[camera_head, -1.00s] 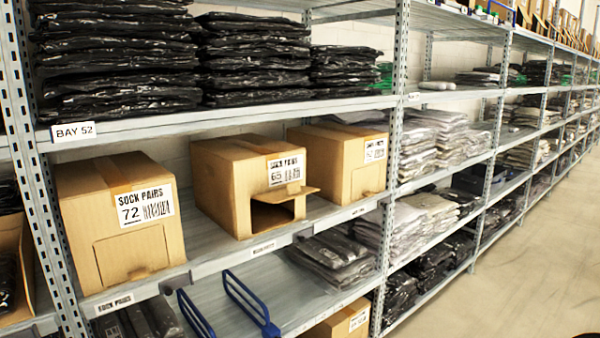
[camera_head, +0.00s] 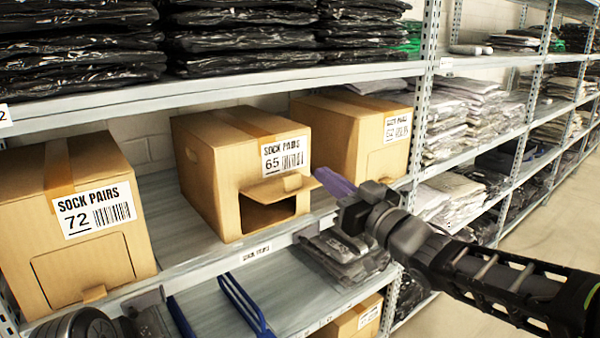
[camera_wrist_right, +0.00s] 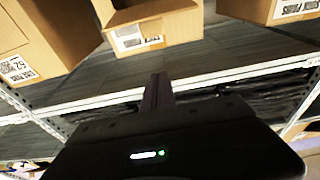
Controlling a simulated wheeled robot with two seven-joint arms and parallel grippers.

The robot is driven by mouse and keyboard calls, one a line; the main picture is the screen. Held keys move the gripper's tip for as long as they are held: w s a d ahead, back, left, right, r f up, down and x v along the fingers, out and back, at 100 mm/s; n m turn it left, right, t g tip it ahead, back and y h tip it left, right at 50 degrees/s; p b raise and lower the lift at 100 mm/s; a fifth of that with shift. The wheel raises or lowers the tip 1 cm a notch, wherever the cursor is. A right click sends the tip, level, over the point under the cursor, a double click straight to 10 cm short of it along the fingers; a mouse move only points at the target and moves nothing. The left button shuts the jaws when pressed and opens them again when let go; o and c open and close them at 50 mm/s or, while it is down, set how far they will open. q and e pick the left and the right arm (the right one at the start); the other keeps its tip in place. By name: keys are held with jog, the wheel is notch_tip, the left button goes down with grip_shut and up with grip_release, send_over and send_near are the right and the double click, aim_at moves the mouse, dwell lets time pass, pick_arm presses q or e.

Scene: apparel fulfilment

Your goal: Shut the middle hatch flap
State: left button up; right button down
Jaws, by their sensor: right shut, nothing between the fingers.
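The middle box (camera_head: 208,170), labelled SOCK PAIRS 65, stands on the shelf with a dark opening low in its front. Its cardboard hatch flap (camera_head: 277,188) sticks outward from the top edge of that opening, so the hatch stands open. My right gripper (camera_head: 334,183) is shut and empty, a little to the right of the flap and apart from it. The middle box also shows upside down at the top of the right wrist view (camera_wrist_right: 165,25), above my shut fingers. My left arm shows only partly at the bottom left; its jaws cannot be made out.
A box labelled 72 (camera_head: 40,190) stands left with its front hatch closed; another box (camera_head: 345,140) stands right. An upper shelf (camera_head: 220,90) with black bagged garments runs above. Blue dividers (camera_head: 243,305) and bagged garments (camera_head: 340,258) lie below. A shelf upright (camera_head: 422,120) is right.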

jog(key=r+p, duration=0.2)
jog(key=p, duration=0.1)
send_over(299, 174)
jog(key=s, duration=0.2)
jog(key=shift+w+a+f, duration=0.1)
jog(key=shift+a, duration=0.2)
jog(key=f, duration=0.3)
jog(key=shift+s+d, duration=0.3)
jog(key=shift+s+f, duration=0.1)
jog(key=shift+f, duration=0.5)
